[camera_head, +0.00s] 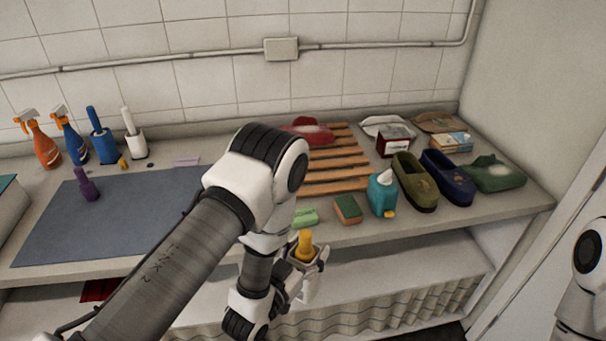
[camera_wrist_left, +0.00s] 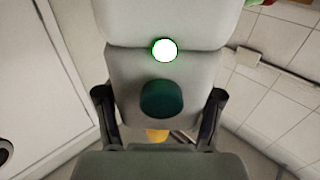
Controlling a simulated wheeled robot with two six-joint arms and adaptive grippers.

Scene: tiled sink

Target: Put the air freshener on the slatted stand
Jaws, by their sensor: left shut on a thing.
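The slatted stand (camera_head: 338,163) is a set of brown wooden slats on the counter, behind my left arm. A red item lies at its back left. My left gripper (camera_head: 306,258) is shut on a small yellow-orange object, which looks like the air freshener (camera_head: 304,244). It is held upright in front of the counter edge, apart from the stand. In the left wrist view, a bit of yellow (camera_wrist_left: 157,135) shows between the fingers; the rest is hidden. My left arm covers the stand's left side. My right gripper is out of view.
Several shoes and boxes fill the right. A grey mat (camera_head: 120,225) with a purple bottle (camera_head: 87,185) lies left. The front slats look bare.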

